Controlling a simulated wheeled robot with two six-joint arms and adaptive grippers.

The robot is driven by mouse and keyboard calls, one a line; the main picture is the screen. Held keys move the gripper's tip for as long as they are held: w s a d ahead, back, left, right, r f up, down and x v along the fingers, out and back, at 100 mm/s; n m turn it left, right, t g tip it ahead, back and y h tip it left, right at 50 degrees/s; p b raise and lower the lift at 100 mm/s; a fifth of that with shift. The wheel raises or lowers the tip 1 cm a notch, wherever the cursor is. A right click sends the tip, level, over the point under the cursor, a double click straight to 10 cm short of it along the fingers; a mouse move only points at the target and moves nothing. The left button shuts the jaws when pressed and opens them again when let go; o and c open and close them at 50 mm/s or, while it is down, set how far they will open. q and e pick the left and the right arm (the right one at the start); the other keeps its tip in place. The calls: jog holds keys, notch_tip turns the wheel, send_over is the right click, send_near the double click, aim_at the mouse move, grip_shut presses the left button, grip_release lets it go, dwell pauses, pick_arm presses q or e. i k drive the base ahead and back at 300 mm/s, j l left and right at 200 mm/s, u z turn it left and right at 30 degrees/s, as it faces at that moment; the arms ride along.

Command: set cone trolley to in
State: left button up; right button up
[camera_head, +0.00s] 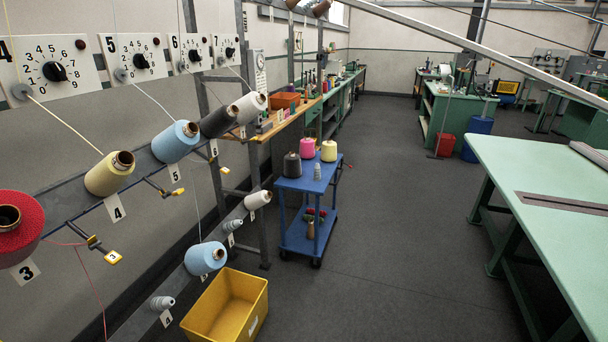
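The cone trolley (294,184) is a blue two-shelf cart on castors, standing on the dark floor in the middle of the head view. Its top shelf carries a dark grey cone (292,165), a pink cone (307,148), a yellow cone (329,151) and a small pale spool (317,172). Its lower shelf holds a few small items in red, green and brown. A small red-tipped part shows at its right side. Neither of my grippers is in view.
A creel rack with numbered yarn cones, such as the yellow one (109,174), runs along the left. A yellow bin (227,307) stands on the floor before the trolley. A pale green table (545,190) is at the right. The floor (400,240) between is clear.

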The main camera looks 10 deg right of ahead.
aim_at(317, 175)
jog(key=i+l+u, duration=0.4)
jog(key=i+l, duration=0.35)
jog(key=i, duration=0.15)
jog(key=i+l+u, duration=0.35)
jog(key=i+l, duration=0.45)
jog(key=l, duration=0.25)
